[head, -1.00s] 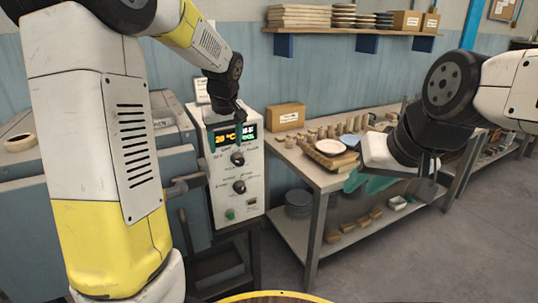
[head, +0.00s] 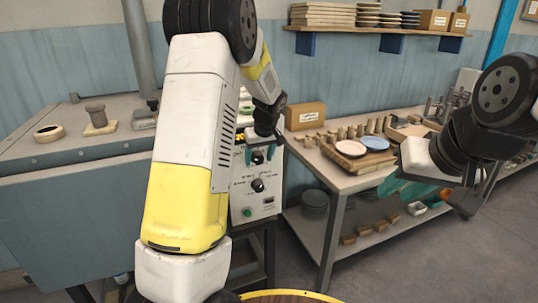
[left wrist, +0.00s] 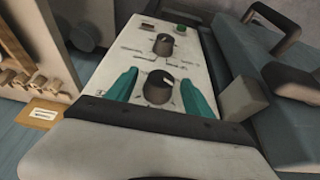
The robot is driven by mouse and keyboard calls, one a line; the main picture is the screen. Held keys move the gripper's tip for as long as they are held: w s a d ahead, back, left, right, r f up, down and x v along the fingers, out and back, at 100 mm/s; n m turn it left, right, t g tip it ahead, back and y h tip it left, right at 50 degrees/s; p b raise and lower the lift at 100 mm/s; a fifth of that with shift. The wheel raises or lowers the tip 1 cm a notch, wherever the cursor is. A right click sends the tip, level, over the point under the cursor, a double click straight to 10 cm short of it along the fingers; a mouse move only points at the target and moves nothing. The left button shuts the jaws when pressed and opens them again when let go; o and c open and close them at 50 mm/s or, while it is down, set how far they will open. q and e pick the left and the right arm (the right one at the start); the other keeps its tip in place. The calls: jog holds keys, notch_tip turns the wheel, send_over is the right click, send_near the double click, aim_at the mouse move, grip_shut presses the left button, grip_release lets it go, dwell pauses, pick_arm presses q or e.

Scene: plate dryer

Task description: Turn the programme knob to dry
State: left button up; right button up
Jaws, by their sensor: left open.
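The white control panel (head: 240,205) of the dryer carries an upper knob (head: 257,158) and a lower knob (head: 258,185), both black. My left gripper (head: 259,153) is at the upper knob, with its two teal fingers apart. In the left wrist view the panel looks upside down; the upper knob (left wrist: 158,92) lies between the open fingers, with a gap on each side. The lower knob (left wrist: 163,44) is beyond them. The knob labels are too small to read. The display is hidden behind my left gripper. My right gripper (head: 408,190) hangs near the workbench, away from the panel.
A green button (head: 247,212) is low on the panel. The blue-grey dryer body (head: 70,215) stands left of it. To the right, a workbench (head: 345,185) holds plates and small wooden pieces, with a cardboard box (head: 305,116) at its back. The floor in front of the bench is clear.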

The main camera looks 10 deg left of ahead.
pick_arm(q)
grip_shut()
dwell(0.3)
jog(key=g+y, duration=0.1)
jog(key=y, duration=0.1)
jog(key=shift+w+d+m+g+y, duration=0.15)
jog(key=shift+d+m+g+y, duration=0.15)
jog(key=shift+g, duration=0.1)
jog(key=shift+w+d+f+m+g+y, duration=0.1)
jog(key=shift+m+g+y, duration=0.15)
jog(key=shift+g+y, duration=0.45)
jog(key=shift+d+f+m+g+y, duration=0.1)
jog(key=shift+m+g+y, duration=0.2)
jog(key=shift+y, duration=0.8)
grip_release()
